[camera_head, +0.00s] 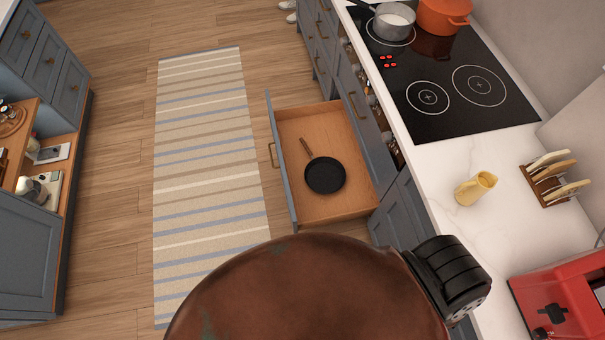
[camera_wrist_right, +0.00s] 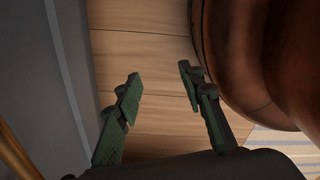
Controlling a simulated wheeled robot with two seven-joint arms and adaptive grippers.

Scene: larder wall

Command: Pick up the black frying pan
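The black frying pan (camera_head: 325,176) lies flat in the open drawer (camera_head: 312,122), with its brown handle pointing toward the upper left of the picture. The pan is in full view and nothing covers it. My right gripper (camera_wrist_right: 158,92) shows in the right wrist view with its two green fingers spread apart. Only wooden floor shows between them, and they hold nothing. The pan is not in the wrist view. My left gripper is in neither view.
The drawer juts out below the counter (camera_head: 430,170), toward a striped rug (camera_head: 205,150). A stove bears a grey saucepan (camera_head: 391,22) and an orange pot (camera_head: 443,14). A grey cabinet panel (camera_wrist_right: 35,70) is close beside my right gripper.

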